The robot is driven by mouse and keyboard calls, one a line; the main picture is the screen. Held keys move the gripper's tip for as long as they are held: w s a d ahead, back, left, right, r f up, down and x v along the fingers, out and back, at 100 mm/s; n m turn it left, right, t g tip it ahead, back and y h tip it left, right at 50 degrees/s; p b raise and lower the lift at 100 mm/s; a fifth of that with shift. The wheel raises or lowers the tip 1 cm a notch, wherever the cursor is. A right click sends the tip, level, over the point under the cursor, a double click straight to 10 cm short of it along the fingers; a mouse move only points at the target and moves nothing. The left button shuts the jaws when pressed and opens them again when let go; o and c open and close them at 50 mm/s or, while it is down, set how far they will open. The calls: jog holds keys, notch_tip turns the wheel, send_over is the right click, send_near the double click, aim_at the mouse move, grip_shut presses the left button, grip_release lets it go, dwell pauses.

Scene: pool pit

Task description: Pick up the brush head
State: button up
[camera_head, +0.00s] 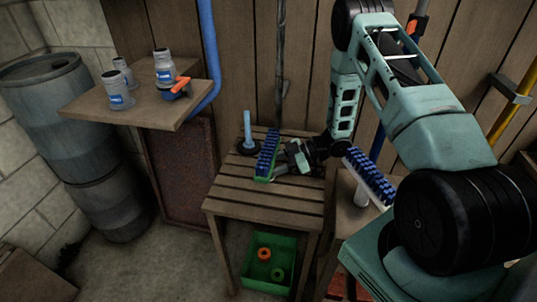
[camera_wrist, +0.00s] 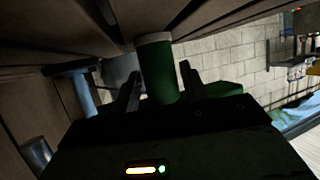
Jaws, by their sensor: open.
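The brush head (camera_head: 266,158), with a green body and blue bristles, is on the slatted wooden table, with its bristle row facing up and left. My gripper (camera_head: 283,163) is beside it on the right, low over the table. In the wrist view, a green round socket (camera_wrist: 157,70) with a pale rim stands between the two dark fingers of my gripper (camera_wrist: 158,85). The fingers are apart, with gaps beside the socket. More green body (camera_wrist: 226,89) shows behind the right finger. The lower part of the socket is hidden by my gripper.
A blue-handled tool (camera_head: 247,127) with a dark round base stands left of the brush head. A second brush (camera_head: 370,176) with blue bristles is to the right. A green crate (camera_head: 286,244) with rings sits below the table. A shelf (camera_head: 135,111) holds jars at left.

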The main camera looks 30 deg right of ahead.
aim_at(272, 146)
grip_shut()
jog(key=shift+r, duration=0.1)
jog(key=shift+r, duration=4.95)
jog(key=shift+a, duration=0.1)
